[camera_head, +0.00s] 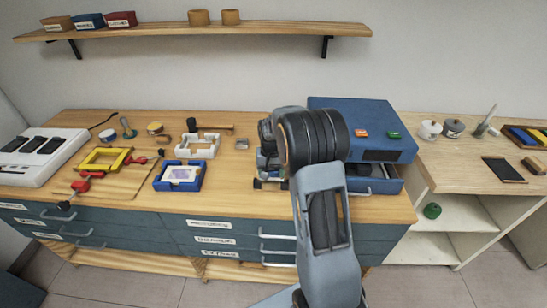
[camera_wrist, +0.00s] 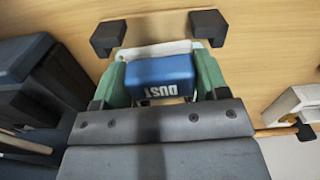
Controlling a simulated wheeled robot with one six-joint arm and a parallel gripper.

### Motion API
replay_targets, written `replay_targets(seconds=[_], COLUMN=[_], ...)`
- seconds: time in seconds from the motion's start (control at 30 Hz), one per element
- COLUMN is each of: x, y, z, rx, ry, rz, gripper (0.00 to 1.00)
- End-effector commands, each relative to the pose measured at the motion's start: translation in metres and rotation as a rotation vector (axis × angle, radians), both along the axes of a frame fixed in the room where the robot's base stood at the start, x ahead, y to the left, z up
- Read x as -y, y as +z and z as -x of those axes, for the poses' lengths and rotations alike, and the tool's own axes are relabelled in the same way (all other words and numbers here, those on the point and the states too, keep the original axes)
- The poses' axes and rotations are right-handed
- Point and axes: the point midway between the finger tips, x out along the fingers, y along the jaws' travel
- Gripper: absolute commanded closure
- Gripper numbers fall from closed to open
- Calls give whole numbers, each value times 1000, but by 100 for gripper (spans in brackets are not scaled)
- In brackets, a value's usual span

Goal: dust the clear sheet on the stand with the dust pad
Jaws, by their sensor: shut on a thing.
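My gripper (camera_wrist: 161,76) is shut on the dust pad (camera_wrist: 160,72), a blue block with a white underside, marked DUST, in the wrist view. Green finger pieces are on both sides of it. Two dark corner pieces (camera_wrist: 108,38) stand just beyond the pad over the wood and look like part of the stand. The clear sheet itself is hard to make out, so I cannot tell whether the pad touches it. In the head view my arm hides most of this spot, left of the blue cabinet.
The blue cabinet (camera_head: 352,124) stands close at the right, its lower drawer (camera_head: 372,181) partly out. A white frame (camera_head: 188,150), a hammer (camera_head: 215,127) and a blue tray (camera_head: 180,184) lie to the left. A shelf (camera_head: 200,31) runs above the bench.

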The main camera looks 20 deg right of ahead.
Motion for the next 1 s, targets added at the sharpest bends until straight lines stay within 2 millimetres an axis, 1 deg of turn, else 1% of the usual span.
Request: replay_targets(seconds=[0.03,0.07,0.6,0.77,1.0], x=[0,0,-1,-2,-2], y=[14,22,70,80,80], z=[-1,-1,-1,-1,-1], rx=[5,6,3,2,2], ry=[0,0,4,5,5], rz=[1,2,0,1,1], gripper=[52,52,52,52,52])
